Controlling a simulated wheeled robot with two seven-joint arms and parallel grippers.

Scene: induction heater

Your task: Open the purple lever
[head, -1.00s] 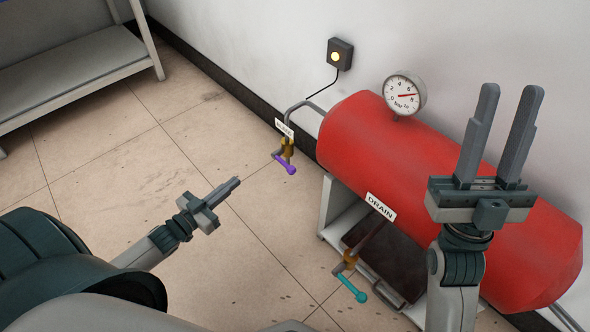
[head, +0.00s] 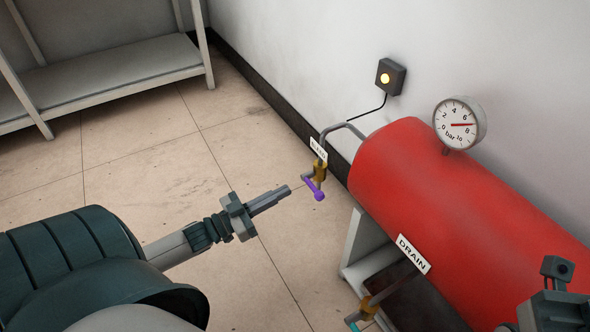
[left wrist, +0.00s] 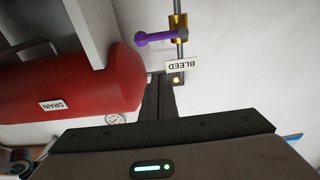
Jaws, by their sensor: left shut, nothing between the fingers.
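The purple lever (head: 315,189) is on a brass valve (head: 319,170) at the end of a grey pipe, left of the red tank (head: 440,185). It also shows in the left wrist view (left wrist: 160,38), beside the BLEED label (left wrist: 182,66). My left gripper (head: 288,190) is shut and empty, its fingertips pointing at the lever from the left, apparently a short gap away. In the left wrist view its fingers (left wrist: 160,92) are together, with the lever beyond them. My right gripper is only partly in view at the lower right of the head view, its fingers not visible.
A DRAIN label (head: 413,254) and a teal lever (head: 354,326) are below the tank's front. A pressure gauge (head: 460,122) stands on the tank. A black box with a yellow light (head: 390,77) is on the wall. A grey shelf (head: 110,80) stands back left. Floor between is clear.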

